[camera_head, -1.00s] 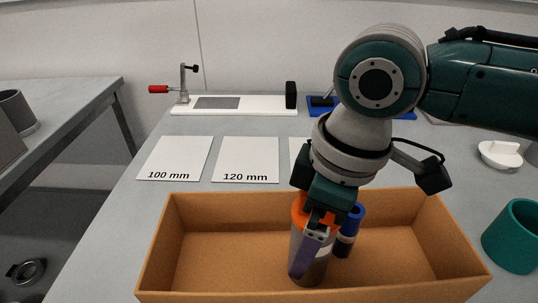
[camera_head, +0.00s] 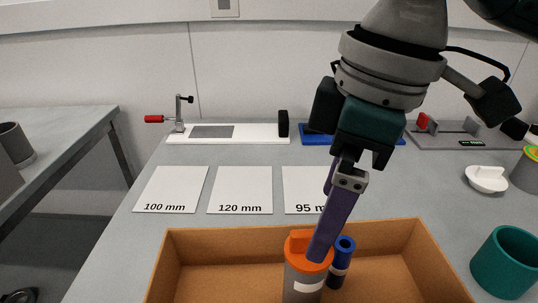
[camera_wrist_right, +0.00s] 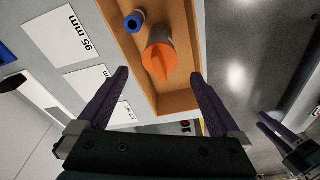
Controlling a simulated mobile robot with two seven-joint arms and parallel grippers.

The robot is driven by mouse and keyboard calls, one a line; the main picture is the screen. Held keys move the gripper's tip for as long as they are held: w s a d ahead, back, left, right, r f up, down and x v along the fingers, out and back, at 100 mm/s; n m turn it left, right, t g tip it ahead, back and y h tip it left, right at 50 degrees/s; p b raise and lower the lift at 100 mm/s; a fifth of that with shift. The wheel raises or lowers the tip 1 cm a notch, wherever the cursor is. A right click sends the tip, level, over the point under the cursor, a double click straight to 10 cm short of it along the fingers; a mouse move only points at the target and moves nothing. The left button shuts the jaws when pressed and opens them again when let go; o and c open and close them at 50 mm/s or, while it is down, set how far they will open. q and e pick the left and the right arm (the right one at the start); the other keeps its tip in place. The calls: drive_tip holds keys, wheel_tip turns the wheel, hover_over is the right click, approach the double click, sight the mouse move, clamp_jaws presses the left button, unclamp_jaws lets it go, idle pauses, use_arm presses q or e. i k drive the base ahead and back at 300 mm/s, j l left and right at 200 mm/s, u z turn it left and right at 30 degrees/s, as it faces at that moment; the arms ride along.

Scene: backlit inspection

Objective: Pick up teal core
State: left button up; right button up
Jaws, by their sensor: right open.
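The teal core (camera_head: 503,268) is a short hollow teal cylinder standing upright on the bench to the right of the box, cut by the right edge of the head view. My right gripper (camera_head: 322,228) is open and empty, well left of the core, over a grey cylinder with an orange cap (camera_head: 304,272) in the box. In the wrist view the orange cap (camera_wrist_right: 159,62) shows between and beyond the open fingers (camera_wrist_right: 159,76); the teal core is not visible there. What looks like my left gripper (camera_wrist_right: 262,122) shows at the lower right; its opening is unclear.
The cardboard box (camera_head: 200,240) also holds a blue-topped cylinder (camera_head: 342,258). White cards (camera_head: 240,190) lie behind it. A white clamp fixture (camera_head: 235,138) and a grey fixture (camera_head: 450,135) stand farther back. A white lid-like piece (camera_head: 487,180) lies behind the core.

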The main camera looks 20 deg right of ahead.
sight(505, 265)
drive_tip(key=z, duration=1.95)
drive_tip(key=i+l+u, duration=0.2)
drive_tip(key=u, duration=0.25)
drive_tip(key=i+l+u, duration=0.15)
drive_tip(key=l+u, duration=0.3)
drive_tip(key=i+l+u, duration=0.1)
drive_tip(key=l+u, duration=0.35)
drive_tip(key=j, duration=0.1)
